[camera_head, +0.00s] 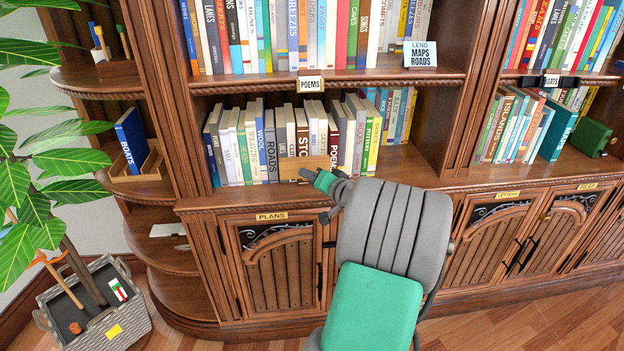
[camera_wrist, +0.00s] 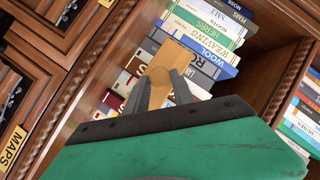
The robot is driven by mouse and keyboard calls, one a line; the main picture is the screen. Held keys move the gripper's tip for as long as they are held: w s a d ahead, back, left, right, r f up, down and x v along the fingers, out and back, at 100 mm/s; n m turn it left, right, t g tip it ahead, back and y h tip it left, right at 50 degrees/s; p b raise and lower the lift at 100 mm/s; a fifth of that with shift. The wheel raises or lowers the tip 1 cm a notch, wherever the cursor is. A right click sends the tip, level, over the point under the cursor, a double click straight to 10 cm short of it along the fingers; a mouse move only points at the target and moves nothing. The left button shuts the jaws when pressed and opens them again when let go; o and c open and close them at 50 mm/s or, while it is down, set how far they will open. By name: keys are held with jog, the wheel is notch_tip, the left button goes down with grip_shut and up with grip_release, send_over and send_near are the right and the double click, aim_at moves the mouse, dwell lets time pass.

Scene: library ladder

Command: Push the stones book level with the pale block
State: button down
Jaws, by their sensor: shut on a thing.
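The stones book (camera_head: 313,122) stands upright in the row on the middle shelf, between pale books and a dark one; only the start of its title shows. The pale wooden block (camera_head: 300,168) lies crosswise in front of the lower spines and hides the lower part of the stones book. My gripper (camera_head: 328,184) is at the block's right end. In the wrist view my gripper (camera_wrist: 163,92) is shut on the block (camera_wrist: 186,62), whose round knob sits between the fingers. How far the stones book stands out from the row, I cannot tell.
The roads book (camera_head: 271,155) and wool book stand left of the block, the poems book (camera_head: 357,150) to its right. The shelf board (camera_head: 400,165) is clear in front of the row at right. A wooden upright (camera_head: 450,110) bounds the bay. A plant stands at far left.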

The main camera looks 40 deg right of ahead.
jog(key=shift+w+d+b, duration=0.2)
jog(key=shift+w+d, duration=0.3)
jog(key=shift+w, duration=0.25)
jog(key=shift+w+d+b, duration=0.15)
jog(key=shift+w+d, duration=0.35)
jog(key=shift+w, duration=0.2)
dwell(0.6)
jog(key=shift+s, duration=0.1)
jog(key=s+a, duration=0.4)
jog(key=s, duration=0.1)
jog(key=shift+s+b, duration=0.3)
dwell(1.2)
